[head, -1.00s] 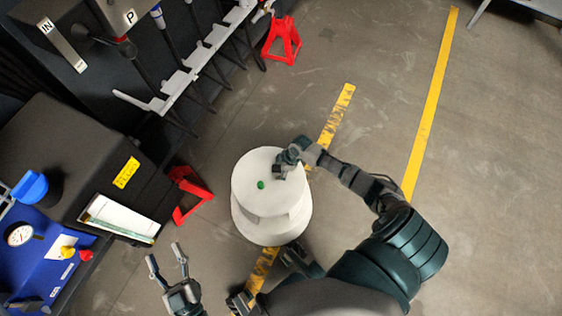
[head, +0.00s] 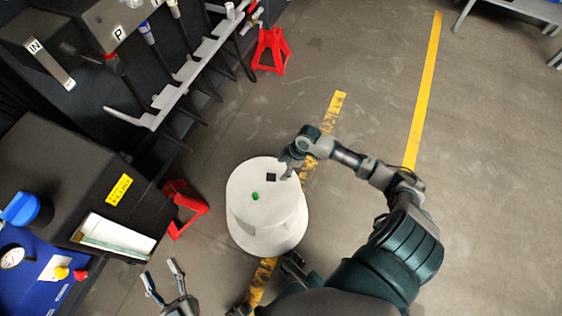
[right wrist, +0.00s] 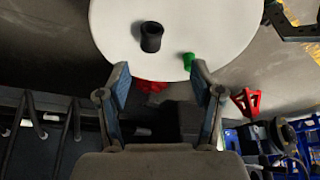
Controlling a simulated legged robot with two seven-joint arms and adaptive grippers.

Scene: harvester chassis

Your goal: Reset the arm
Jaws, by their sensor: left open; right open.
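My right gripper (head: 290,174) is over the right edge of a white round stand (head: 262,236). In the right wrist view its two fingers (right wrist: 160,72) are spread with nothing between them. A small black piece (head: 271,177) is on the stand's top, left of the right gripper and apart from it. In the right wrist view it is a short dark cylinder (right wrist: 151,38). A small green piece (head: 255,196) is also on the top, and shows in the right wrist view (right wrist: 188,61). My left gripper (head: 163,272) is open and empty at the lower left, partly cut off.
A dark machine with a grey rail (head: 180,82) and hoses fills the upper left. A black box (head: 75,165) and a blue unit with a gauge are at the left. Red stands (head: 270,50) are on the floor. The floor right of the yellow line (head: 425,90) is mostly clear.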

